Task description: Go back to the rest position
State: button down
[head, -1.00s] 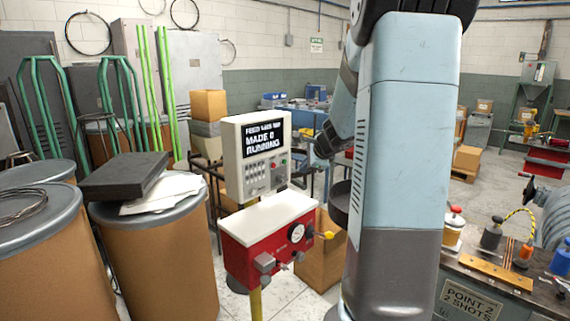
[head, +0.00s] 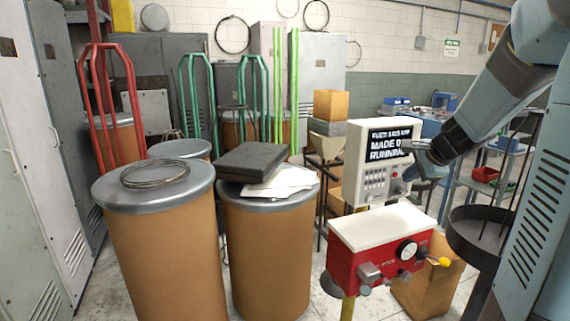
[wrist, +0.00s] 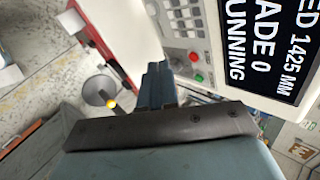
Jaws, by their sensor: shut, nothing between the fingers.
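My gripper (head: 424,168) is shut and empty, just right of the white control panel (head: 361,178) in the head view. In the wrist view, its closed fingers (wrist: 156,82) show beside the panel's lower edge, near a red button (wrist: 193,57) and a green button (wrist: 198,77). I cannot tell whether they touch the panel. The panel's black display (head: 390,144) reads "MADE 0 RUNNING"; the wrist view also shows 1425 MM. Below the panel is the red machine box (head: 380,254) with a white top and a round gauge.
Brown drums (head: 165,250) stand at left and centre, one bearing a wire coil (head: 155,173), another a dark slab (head: 262,160). A cardboard box (head: 428,287) sits on the floor by the red box. A dark round tray (head: 480,235) is at right.

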jog(key=s+a+r+n+g, duration=0.2)
jog(key=s+a+r+n, duration=0.2)
jog(key=s+a+n, duration=0.6)
jog(key=s+a+n+h, duration=0.2)
jog(key=s+n, duration=0.4)
jog(key=s, duration=1.1)
jog(key=shift+s+f+n+g, duration=0.15)
jog(key=shift+s+n+g, duration=0.05)
jog(key=shift+n+g, duration=0.1)
jog(key=shift+a, duration=0.1)
